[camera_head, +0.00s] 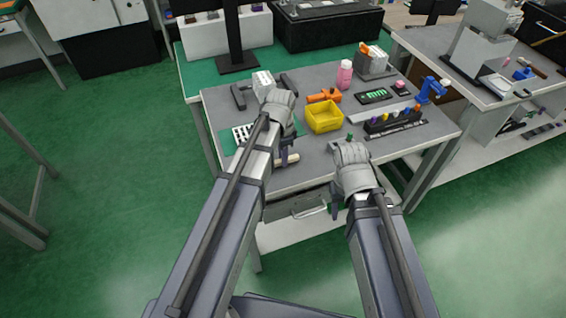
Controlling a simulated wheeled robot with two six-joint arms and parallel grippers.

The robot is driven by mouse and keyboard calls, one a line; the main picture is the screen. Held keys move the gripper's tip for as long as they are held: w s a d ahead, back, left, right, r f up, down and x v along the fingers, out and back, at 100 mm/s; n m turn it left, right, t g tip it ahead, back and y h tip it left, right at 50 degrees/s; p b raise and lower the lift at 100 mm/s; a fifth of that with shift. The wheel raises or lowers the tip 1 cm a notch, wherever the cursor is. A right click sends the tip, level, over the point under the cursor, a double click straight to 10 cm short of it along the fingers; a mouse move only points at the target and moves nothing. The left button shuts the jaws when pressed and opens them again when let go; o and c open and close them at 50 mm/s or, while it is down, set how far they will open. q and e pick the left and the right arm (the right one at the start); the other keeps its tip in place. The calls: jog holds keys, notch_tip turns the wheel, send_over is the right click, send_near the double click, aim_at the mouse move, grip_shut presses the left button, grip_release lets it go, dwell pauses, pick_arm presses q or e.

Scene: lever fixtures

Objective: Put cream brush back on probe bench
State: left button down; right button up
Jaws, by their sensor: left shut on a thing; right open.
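The cream brush (290,160) shows as a short pale handle at my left gripper (284,156). My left gripper is shut on it, just above or at the front left of the grey bench top (315,172); I cannot tell whether the brush touches the surface. The rest of the brush is hidden by the gripper and arm. My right gripper (338,203) is open and empty at the bench's front edge, pointing down. Its fingertips are partly hidden by its own wrist.
A yellow bin (323,117), an orange tool (324,96), a pink bottle (345,74), a green-screened meter (375,96) and a dark rack (394,123) stand on the bench. A green mat (229,141) lies at left. Bare top shows along the front.

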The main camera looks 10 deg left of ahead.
pick_arm(q)
jog(key=shift+f, duration=0.35)
pick_arm(e)
jog(key=shift+f, duration=0.35)
pick_arm(q)
jog(key=shift+f, duration=0.15)
jog(key=c, duration=0.7)
grip_release()
jog(key=shift+c, duration=0.2)
pick_arm(e)
jog(key=shift+f, duration=0.1)
pick_arm(q)
jog(key=shift+r, duration=0.2)
notch_tip(320, 180, up, 12)
jog(key=p, duration=1.2)
jog(key=s+d+n, duration=0.3)
jog(key=s+d, duration=0.1)
jog(key=s, duration=0.3)
jog(key=s+d+n+y, duration=0.1)
jog(key=s+d+n, duration=0.3)
jog(key=s, duration=0.4)
jog(key=shift+s+d, duration=0.25)
jog(key=shift+d, duration=0.15)
pick_arm(e)
notch_tip(320, 180, up, 12)
